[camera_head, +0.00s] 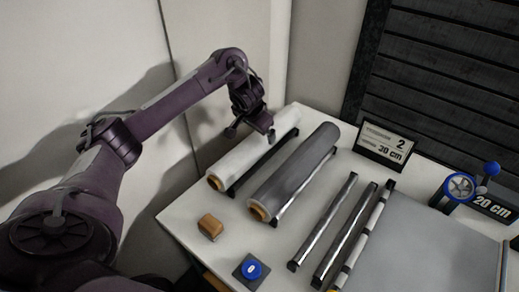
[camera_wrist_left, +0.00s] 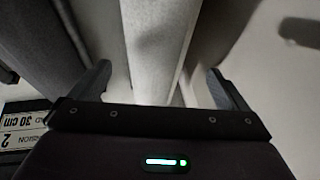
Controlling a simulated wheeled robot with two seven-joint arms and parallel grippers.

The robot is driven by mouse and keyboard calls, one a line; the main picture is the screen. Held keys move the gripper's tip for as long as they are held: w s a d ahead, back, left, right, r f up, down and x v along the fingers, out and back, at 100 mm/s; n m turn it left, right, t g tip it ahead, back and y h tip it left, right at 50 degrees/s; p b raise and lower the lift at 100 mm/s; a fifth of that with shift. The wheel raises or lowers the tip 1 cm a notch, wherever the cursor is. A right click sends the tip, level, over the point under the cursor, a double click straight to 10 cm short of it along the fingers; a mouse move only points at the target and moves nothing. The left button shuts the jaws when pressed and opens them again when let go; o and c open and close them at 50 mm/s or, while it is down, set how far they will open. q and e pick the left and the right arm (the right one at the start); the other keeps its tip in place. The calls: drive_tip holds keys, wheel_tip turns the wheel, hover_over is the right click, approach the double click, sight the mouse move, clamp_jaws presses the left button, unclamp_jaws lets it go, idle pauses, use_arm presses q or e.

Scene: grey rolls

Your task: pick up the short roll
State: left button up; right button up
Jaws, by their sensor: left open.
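Two rolls lie side by side on the white table: a white roll (camera_head: 240,158) on the left and a grey roll (camera_head: 300,170) to its right, both with brown cores at the near end. They look close in length, so I cannot tell which is the short one. My left gripper (camera_head: 250,131) is open over the far part of the white roll. In the left wrist view, the white roll (camera_wrist_left: 155,40) runs between the open fingers (camera_wrist_left: 160,88), with the grey roll (camera_wrist_left: 45,35) to the left. I cannot tell whether the fingers touch it. My right gripper is out of view.
Dark bars lie beside the rolls, with several thin bars (camera_head: 325,222) further right. A "30 cm" sign (camera_head: 383,145) stands behind. A brown block (camera_head: 210,227) and a blue button (camera_head: 252,269) are at the near edge. A wall rises close on the left.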

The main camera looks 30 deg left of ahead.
sight(257, 138)
use_arm(q)
drive_tip(key=shift+w+f, duration=0.1)
drive_tip(key=shift+f, duration=0.5)
drive_tip(key=x, duration=0.6)
drive_tip(key=shift+s+d+f+b, duration=0.2)
drive_tip(key=shift+s+d+b, duration=0.05)
drive_tip(key=shift+s+b, duration=0.15)
drive_tip(key=shift+w+f, duration=0.15)
drive_tip(key=shift+f, duration=0.15)
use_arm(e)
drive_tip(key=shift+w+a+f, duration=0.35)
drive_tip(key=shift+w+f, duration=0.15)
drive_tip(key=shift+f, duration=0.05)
use_arm(q)
drive_tip(key=shift+c, duration=0.3)
drive_tip(key=shift+r, duration=0.1)
drive_tip(key=c, duration=1.3)
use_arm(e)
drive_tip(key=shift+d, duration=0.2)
use_arm(q)
drive_tip(key=shift+r, duration=0.1)
